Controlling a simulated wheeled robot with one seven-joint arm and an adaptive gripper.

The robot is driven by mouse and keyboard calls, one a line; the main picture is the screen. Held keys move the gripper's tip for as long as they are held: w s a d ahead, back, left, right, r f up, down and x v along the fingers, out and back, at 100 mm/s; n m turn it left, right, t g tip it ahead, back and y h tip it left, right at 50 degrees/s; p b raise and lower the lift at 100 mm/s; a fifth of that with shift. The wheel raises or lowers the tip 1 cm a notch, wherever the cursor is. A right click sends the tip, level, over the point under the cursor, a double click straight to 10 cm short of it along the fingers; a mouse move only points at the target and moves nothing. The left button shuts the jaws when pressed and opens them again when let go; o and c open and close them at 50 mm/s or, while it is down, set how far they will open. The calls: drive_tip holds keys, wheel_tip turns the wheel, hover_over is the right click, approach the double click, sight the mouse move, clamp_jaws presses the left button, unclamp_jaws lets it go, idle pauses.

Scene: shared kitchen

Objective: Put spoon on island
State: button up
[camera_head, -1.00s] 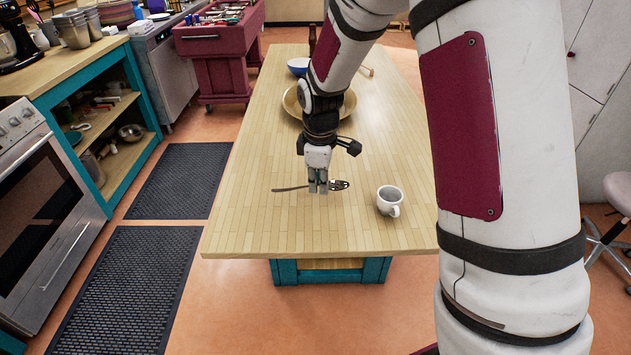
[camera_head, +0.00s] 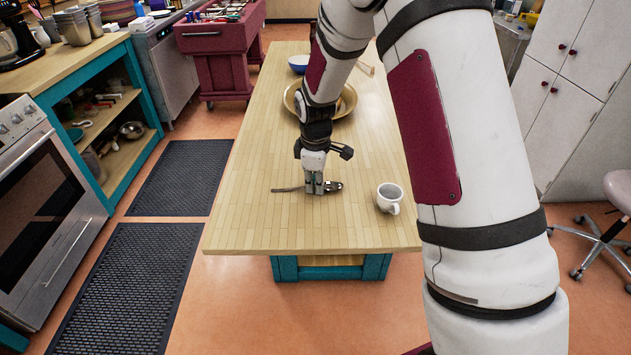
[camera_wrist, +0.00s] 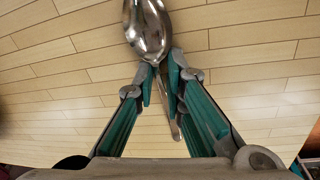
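The metal spoon (camera_wrist: 147,32) lies crosswise over the wooden top of the island (camera_head: 240,235), near its front end. In the wrist view its bowl is at the top and its handle runs down between my fingers. My gripper (camera_head: 316,190) points down at the spoon, and its teal fingers are closed about the spoon's neck in the wrist view (camera_wrist: 161,78). The spoon is at or very near the island surface; I cannot tell whether it touches. In the head view my fingers hide the middle of the spoon.
A white mug (camera_head: 390,198) stands just right of the spoon. A wide tan bowl (camera_head: 346,103) and a blue bowl (camera_head: 298,64) are farther back on the island. The island top left and in front of the spoon is clear.

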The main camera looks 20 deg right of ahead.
drive_tip(key=o, duration=0.4)
wheel_tip(320, 180, up, 12)
drive_tip(key=s, duration=0.1)
drive_tip(key=s+r+m+t, duration=0.2)
drive_tip(key=s+r+m, duration=0.3)
drive_tip(key=s+r, duration=0.7)
drive_tip(key=shift+s+a+r+m+t+b, duration=0.2)
drive_tip(key=shift+s+m, duration=0.95)
drive_tip(key=shift+s, duration=1.9)
drive_tip(key=shift+s+a+r+m+t, duration=0.2)
drive_tip(key=shift+s+m, duration=1)
drive_tip(key=shift+s, duration=1.9)
drive_tip(key=shift+s+a+m+t+b, duration=0.2)
drive_tip(key=shift+s+m, duration=0.95)
drive_tip(key=shift+s, duration=1.9)
